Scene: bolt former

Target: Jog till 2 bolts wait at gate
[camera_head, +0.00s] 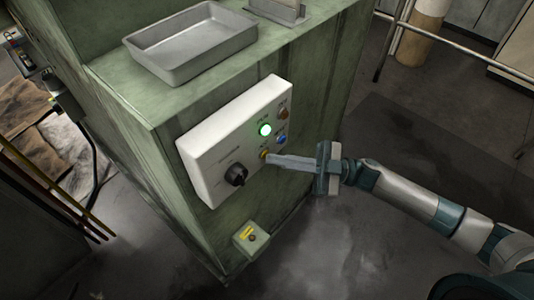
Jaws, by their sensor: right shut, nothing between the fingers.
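A white control panel (225,145) is fixed to the front of the green machine (145,170). On it a green lamp or button (265,130) is lit. A blue button (281,139) and an orange-brown one (283,114) sit to its right, and a black rotary knob (236,175) is at lower left. My right gripper (268,158) is shut and empty, its fingertips at a yellow button (263,154) below the green light. I cannot tell whether they press it. My left gripper is not in view. No bolts or gate are visible.
An empty grey metal tray (190,56) sits on the machine's top ledge, with a grey metal bracket (278,10) behind it. A small box with a yellow label (250,238) is low on the machine. A metal railing (440,40) stands at upper right. Floor right of the machine is clear.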

